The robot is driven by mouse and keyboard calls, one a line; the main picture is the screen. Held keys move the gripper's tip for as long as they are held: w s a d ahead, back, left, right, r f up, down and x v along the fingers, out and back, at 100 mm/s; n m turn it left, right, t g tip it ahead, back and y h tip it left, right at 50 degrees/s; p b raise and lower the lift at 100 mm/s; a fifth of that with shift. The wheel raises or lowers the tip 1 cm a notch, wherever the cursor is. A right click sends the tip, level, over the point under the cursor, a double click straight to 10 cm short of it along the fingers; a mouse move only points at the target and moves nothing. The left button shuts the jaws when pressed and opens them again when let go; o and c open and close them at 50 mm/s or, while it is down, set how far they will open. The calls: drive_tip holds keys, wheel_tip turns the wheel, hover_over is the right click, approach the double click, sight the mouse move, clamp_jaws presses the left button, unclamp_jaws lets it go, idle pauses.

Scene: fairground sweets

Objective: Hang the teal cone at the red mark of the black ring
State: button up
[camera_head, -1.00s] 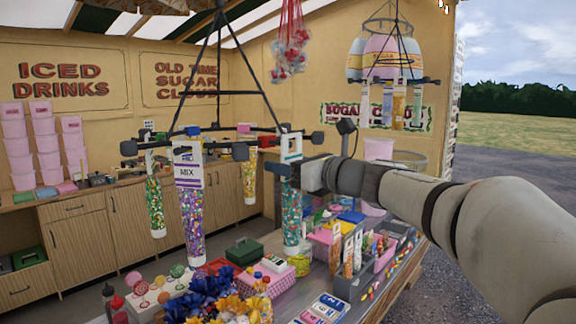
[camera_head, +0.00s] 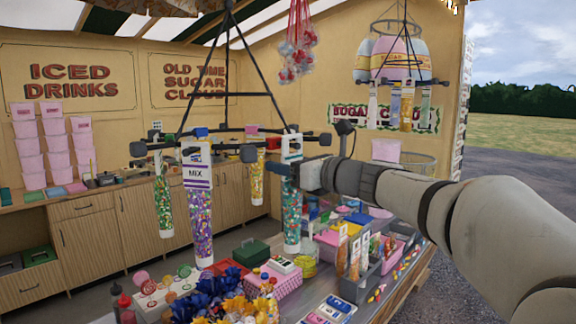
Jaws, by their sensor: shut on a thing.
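The teal cone (camera_head: 292,215), a clear bag of teal and mixed sweets with a white header card, hangs upright at the front right of the black ring (camera_head: 230,95). My gripper (camera_head: 304,176) is shut on it from the right, just below the card. The card's top overlaps the ring's right side; whether it is on a hook I cannot tell. The red mark (camera_head: 272,142) shows on the ring just left of the card. A purple MIX cone (camera_head: 199,215), a green cone (camera_head: 163,205) and a yellow cone (camera_head: 257,178) hang on the ring.
Below is a counter with a pink checked box (camera_head: 273,283), blue and yellow flowers (camera_head: 215,300), a dark green box (camera_head: 250,252) and grey bins (camera_head: 357,280). A second hanging ring (camera_head: 402,80) with cones is at the back right.

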drive_tip(key=shift+a, duration=0.1)
drive_tip(key=shift+x, duration=0.9)
drive_tip(key=shift+f+b, duration=0.35)
drive_tip(key=shift+f, duration=0.05)
drive_tip(key=o, duration=1.4)
drive_tip(key=shift+c, duration=0.2)
drive_tip(key=b+v, duration=0.1)
drive_tip(key=v, duration=0.9)
drive_tip(key=shift+s, duration=0.1)
